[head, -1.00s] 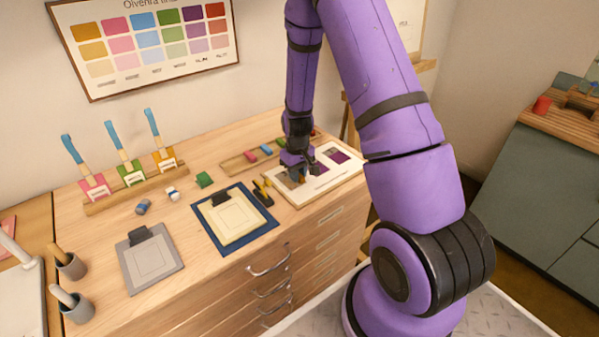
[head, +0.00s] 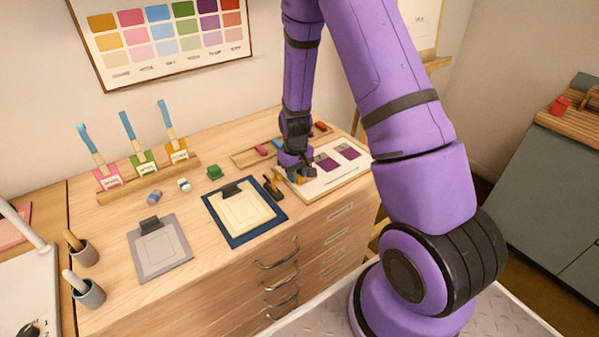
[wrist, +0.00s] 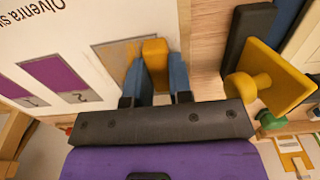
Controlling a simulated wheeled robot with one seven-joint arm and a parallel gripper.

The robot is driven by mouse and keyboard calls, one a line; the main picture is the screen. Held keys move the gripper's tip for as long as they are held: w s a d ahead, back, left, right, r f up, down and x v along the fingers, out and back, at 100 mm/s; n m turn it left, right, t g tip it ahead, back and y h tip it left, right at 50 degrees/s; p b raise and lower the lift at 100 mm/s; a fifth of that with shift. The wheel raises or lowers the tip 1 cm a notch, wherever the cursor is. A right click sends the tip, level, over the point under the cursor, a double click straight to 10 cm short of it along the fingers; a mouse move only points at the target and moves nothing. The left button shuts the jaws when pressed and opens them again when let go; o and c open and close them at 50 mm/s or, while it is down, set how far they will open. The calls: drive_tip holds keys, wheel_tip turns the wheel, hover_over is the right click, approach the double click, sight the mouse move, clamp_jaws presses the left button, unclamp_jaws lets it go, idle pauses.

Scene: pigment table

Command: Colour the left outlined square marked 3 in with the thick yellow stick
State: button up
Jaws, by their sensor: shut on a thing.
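My gripper (head: 298,172) is over the left end of the white sheet (head: 325,186) and shut on the thick yellow stick. In the wrist view the yellow stick (wrist: 155,62) sits between the blue fingertips of my gripper (wrist: 157,75). The stick's end is over the right part of the left square (wrist: 113,52). This square is grey-edged and carries brownish-yellow colour over part of its inside. I cannot tell whether the stick touches the paper, and I cannot read a number. Two purple squares (head: 327,162) lie further along the sheet.
A black and yellow tool (head: 272,186) lies close beside the sheet's left edge. A clipboard (head: 245,212) on a blue mat and a grey board (head: 160,255) lie further left. A wooden tray (head: 246,158) with coloured sticks is behind. A tint chart hangs on the wall.

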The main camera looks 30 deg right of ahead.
drive_tip(key=shift+r, duration=3.55)
drive_tip(key=shift+d, duration=0.15)
drive_tip(key=d, duration=0.4)
drive_tip(key=shift+w+d, duration=0.15)
drive_tip(key=shift+d, duration=0.05)
drive_tip(key=shift+d+f, duration=0.2)
drive_tip(key=shift+d, duration=0.25)
drive_tip(key=shift+f, duration=2.45)
drive_tip(key=shift+f, duration=0.9)
drive_tip(key=shift+a, duration=0.1)
